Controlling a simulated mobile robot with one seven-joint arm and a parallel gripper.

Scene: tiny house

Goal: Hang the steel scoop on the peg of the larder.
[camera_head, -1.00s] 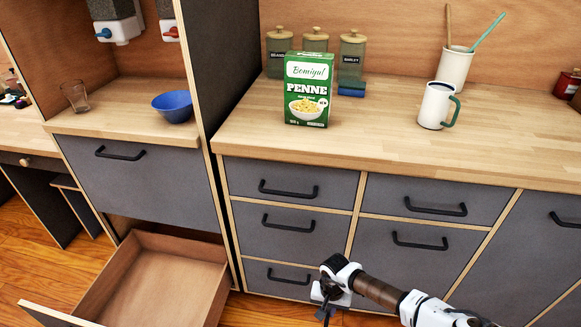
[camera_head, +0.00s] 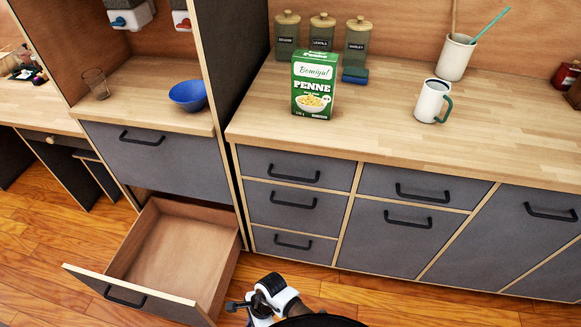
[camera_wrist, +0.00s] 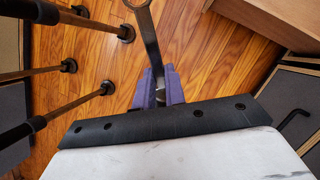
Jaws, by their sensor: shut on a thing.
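My gripper (camera_wrist: 158,92), with purple fingers in the wrist view, is shut on a narrow dark grey metal handle with a ring at its end. I take this to be the steel scoop (camera_wrist: 152,45); its bowl cannot be made out. In the head view my gripper (camera_head: 254,301) is at the bottom, low over the floor and right of the open drawer. A small dark piece sticks out to its left. A tall unit (camera_head: 216,55) with an open niche stands at the left; I cannot tell whether it is the larder. No peg can be made out.
The open drawer (camera_head: 176,250) is empty and juts out over the floor. The counter (camera_head: 400,135) holds a penne box (camera_head: 314,86), jars and a mug (camera_head: 429,102). A blue bowl (camera_head: 188,96) sits in the niche. Stool-like legs (camera_wrist: 90,100) stand left in the wrist view.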

